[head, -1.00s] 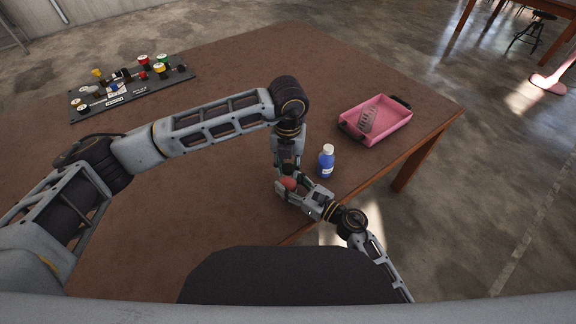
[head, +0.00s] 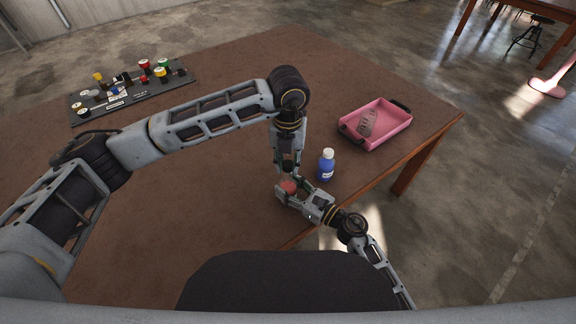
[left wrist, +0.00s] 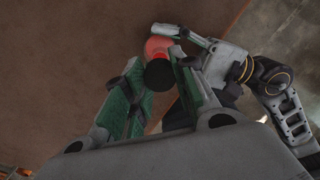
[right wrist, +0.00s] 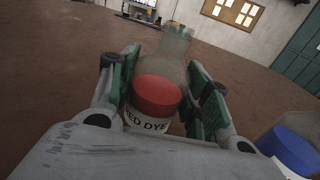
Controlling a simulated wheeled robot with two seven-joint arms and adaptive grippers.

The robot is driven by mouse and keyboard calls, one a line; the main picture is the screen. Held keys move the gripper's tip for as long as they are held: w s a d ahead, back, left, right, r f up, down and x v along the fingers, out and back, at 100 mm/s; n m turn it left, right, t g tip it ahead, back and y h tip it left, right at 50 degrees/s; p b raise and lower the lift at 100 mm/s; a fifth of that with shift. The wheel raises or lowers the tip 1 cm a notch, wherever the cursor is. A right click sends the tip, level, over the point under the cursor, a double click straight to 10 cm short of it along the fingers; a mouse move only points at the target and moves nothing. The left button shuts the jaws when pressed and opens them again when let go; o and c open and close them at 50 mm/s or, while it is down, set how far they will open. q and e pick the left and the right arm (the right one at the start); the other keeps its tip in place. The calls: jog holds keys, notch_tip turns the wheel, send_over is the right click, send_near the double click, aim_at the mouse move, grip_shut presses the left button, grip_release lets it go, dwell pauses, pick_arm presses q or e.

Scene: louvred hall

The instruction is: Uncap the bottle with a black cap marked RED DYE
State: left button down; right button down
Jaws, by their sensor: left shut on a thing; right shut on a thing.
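The dye bottle (right wrist: 157,98) has red liquid low down, a clear narrowing neck and a white label reading "ED DYE", partly hidden. My right gripper (head: 290,193) is shut around its body near the table's front edge. Its red part shows in the head view (head: 289,187). The neck looks bare in the right wrist view. The black cap (left wrist: 159,74) sits between the fingers of my left gripper (head: 287,166), which points down just above the bottle. The cap also shows small and dark in the head view (head: 288,167). Whether the bottle touches the table is unclear.
A blue bottle with a pale cap (head: 326,168) stands close right of the grippers. A pink tray (head: 398,132) holding a greyish item is at the right. A dark panel with coloured knobs (head: 133,98) lies far left. The brown table (head: 250,60) is clear behind.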

dwell(0.3)
jog(key=c, duration=0.6)
grip_release()
jog(key=shift+s+d, duration=0.1)
jog(key=shift+v, duration=5.85)
